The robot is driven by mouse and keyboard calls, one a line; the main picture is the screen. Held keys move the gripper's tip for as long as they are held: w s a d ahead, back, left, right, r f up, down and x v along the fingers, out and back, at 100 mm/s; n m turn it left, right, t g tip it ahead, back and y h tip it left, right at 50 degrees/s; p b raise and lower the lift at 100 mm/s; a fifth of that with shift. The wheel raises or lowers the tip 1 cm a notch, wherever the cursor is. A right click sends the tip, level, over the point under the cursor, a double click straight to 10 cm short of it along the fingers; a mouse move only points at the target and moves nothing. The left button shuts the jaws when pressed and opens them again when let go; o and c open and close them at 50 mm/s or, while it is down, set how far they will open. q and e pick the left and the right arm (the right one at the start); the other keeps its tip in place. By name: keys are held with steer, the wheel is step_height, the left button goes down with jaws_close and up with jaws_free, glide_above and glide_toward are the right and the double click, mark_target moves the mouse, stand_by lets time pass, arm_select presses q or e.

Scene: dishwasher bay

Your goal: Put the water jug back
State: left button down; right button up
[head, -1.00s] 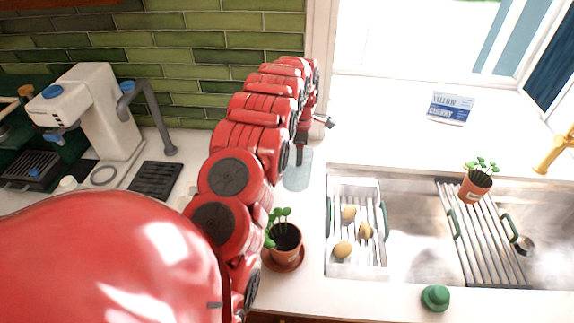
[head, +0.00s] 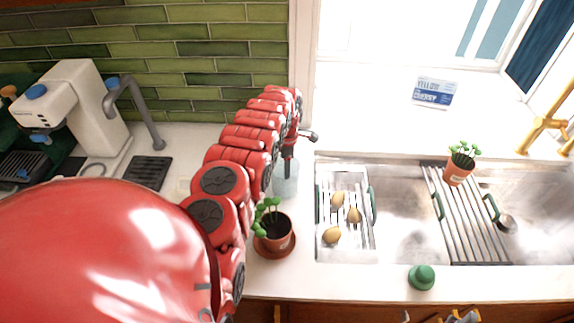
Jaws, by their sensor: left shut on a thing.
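The water jug (head: 285,184) is a clear, pale-blue see-through vessel, seen at the counter between the sink's left edge and the wall. My left arm reaches over from the lower left. My left gripper (head: 288,164) points down and is shut on the jug at its upper part. The jug looks upright. Its left side is partly hidden by my arm, and I cannot tell whether its base touches the counter. My right gripper is not in view.
A potted plant on a saucer (head: 262,249) stands just in front of the jug. Right of it is the sink with a white rack (head: 325,190) holding several potatoes, and a slatted drainer (head: 470,232) with another potted plant (head: 459,171). A coffee machine (head: 75,105) stands left.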

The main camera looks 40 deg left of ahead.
arm_select(q)
steer(key=shift+f, duration=0.1)
steer(key=shift+c, duration=0.6)
jaws_free()
